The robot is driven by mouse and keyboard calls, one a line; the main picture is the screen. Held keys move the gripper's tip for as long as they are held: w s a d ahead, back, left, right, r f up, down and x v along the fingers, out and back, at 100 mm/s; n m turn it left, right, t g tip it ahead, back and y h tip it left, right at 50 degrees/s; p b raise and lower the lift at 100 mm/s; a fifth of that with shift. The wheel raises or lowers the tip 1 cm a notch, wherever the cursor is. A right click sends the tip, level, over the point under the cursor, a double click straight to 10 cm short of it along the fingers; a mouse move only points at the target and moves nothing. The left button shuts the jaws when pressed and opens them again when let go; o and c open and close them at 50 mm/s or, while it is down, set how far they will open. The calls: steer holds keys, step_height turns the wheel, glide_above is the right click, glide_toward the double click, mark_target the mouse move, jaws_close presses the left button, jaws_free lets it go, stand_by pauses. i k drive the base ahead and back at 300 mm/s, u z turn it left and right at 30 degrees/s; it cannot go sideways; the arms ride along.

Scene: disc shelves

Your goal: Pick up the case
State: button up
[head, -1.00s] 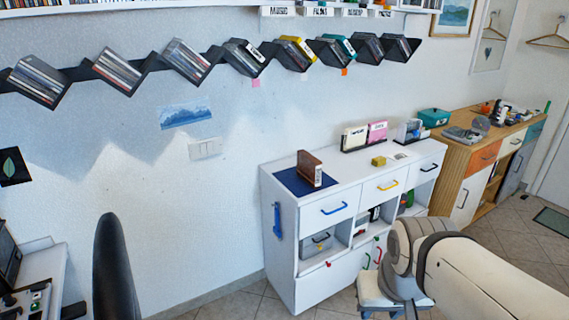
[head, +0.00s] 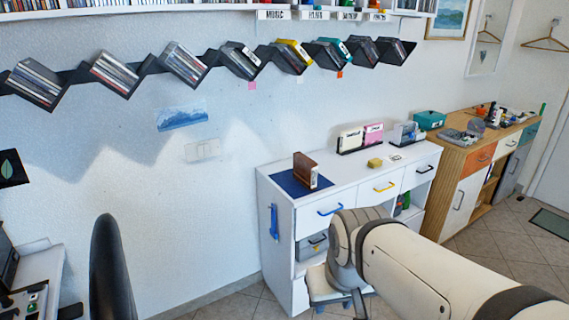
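Which case is meant cannot be told. A brown case-like block (head: 305,170) with a pale label stands upright on a blue mat (head: 285,183) on the white cabinet. A white case (head: 351,139) and a pink case (head: 373,133) stand in a dark rack behind it. More thin disc cases (head: 183,62) fill the slanted wall shelf (head: 70,74). My gripper (head: 338,300) hangs below my wrist in front of the cabinet, below its top. It is small and partly hidden by my arm, so its fingers are unclear. I see nothing held.
A teal box (head: 430,119) sits near the wooden cabinet (head: 462,165) at right. A black chair back (head: 112,265) stands at lower left, with clear floor between.

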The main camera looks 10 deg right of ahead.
mark_target(305, 170)
steer(key=i, duration=1.45)
steer(key=u, duration=0.05)
